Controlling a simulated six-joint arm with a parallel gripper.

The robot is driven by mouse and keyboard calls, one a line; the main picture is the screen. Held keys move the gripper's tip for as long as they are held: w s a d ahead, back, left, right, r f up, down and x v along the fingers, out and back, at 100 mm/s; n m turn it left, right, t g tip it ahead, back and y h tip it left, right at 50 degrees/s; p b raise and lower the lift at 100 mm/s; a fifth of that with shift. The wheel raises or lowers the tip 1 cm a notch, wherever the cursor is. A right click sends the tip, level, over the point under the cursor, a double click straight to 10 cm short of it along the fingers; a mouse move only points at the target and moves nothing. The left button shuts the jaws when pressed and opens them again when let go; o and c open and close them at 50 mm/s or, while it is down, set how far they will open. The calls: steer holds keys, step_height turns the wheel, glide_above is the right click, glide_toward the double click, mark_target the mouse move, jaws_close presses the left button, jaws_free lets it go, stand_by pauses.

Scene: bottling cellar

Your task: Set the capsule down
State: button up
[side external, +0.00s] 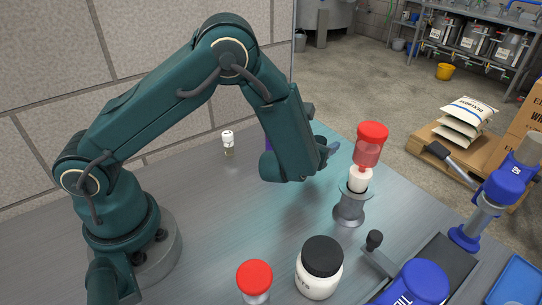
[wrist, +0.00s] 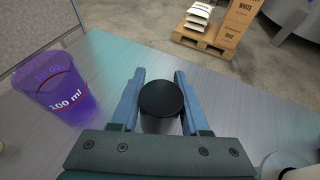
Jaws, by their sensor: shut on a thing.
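The capsule (wrist: 162,100) is a dark, near-black cylinder with a round flat top, seen in the wrist view between the two blue fingers. My gripper (wrist: 160,76) is shut on it. In the side view my gripper (side external: 328,150) points away to the right over the far part of the bench (side external: 210,215), and my wrist hides the capsule there. The capsule's lower end is hidden, so I cannot tell whether it touches the bench.
A purple 100 ml beaker (wrist: 58,92) stands left of my gripper. A grey stand (side external: 348,210) holds a red-and-white piece (side external: 370,150) to the right. A black-lidded white jar (side external: 319,270), a red-capped jar (side external: 254,277) and a blue-handled tool (side external: 420,284) stand nearer. A small vial (side external: 228,143) stands behind.

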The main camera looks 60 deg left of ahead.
steer(key=shift+w+d+f, duration=0.1)
steer(key=shift+d+f, duration=0.05)
steer(key=shift+f, duration=1.95)
steer(key=shift+f, duration=0.1)
steer(key=o, duration=0.7)
steer(key=shift+f, duration=0.1)
